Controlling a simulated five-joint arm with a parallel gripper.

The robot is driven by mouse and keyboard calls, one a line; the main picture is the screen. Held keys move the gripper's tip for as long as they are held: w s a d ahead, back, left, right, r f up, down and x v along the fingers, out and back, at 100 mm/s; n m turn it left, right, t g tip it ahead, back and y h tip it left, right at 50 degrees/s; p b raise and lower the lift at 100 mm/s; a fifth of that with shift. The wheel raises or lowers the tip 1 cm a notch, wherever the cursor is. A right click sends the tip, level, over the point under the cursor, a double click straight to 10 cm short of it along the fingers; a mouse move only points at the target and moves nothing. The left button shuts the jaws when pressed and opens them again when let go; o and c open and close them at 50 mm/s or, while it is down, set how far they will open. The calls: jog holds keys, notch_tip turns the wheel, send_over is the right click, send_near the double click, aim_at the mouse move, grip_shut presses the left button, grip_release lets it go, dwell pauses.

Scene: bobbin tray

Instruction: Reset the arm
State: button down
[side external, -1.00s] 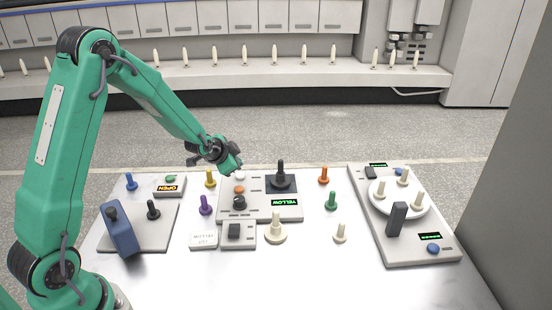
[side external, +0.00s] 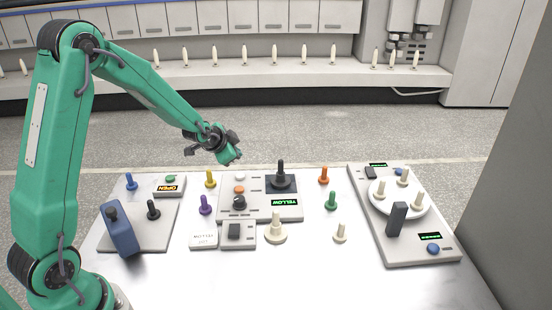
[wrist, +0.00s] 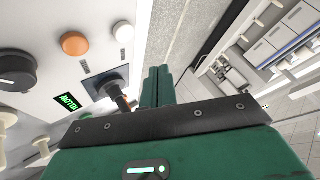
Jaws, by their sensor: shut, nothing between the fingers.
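My gripper (side external: 231,157) is in the air above the far edge of the table, behind the middle panel (side external: 262,213). It is shut and empty. Its green fingers (wrist: 158,88) show together in the wrist view. The middle panel has a black joystick (side external: 280,178), an orange button (side external: 239,189), a dark knob (side external: 239,203) and a display reading YELLOW (side external: 284,202). The joystick also shows in the wrist view (wrist: 106,83), partly beside the fingers.
Blue, yellow, purple, green, orange and cream bobbins stand around the panel. A right panel (side external: 410,252) carries a white round plate (side external: 380,207) with cream bobbins.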

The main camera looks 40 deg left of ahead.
jog(key=s+d+r+n+g+h, duration=0.1)
jog(key=s+d+r+n, duration=0.1)
jog(key=s+d+r, duration=0.8)
jog(key=s+d+r+n+g, duration=0.1)
jog(key=s+r, duration=0.1)
jog(key=s, duration=0.8)
jog(key=s+d+r+n+g+h, duration=0.1)
jog(key=s+d+r+n, duration=0.1)
jog(key=s, duration=0.8)
jog(key=shift+d+r, duration=0.15)
jog(key=shift+r, duration=0.55)
dwell(1.0)
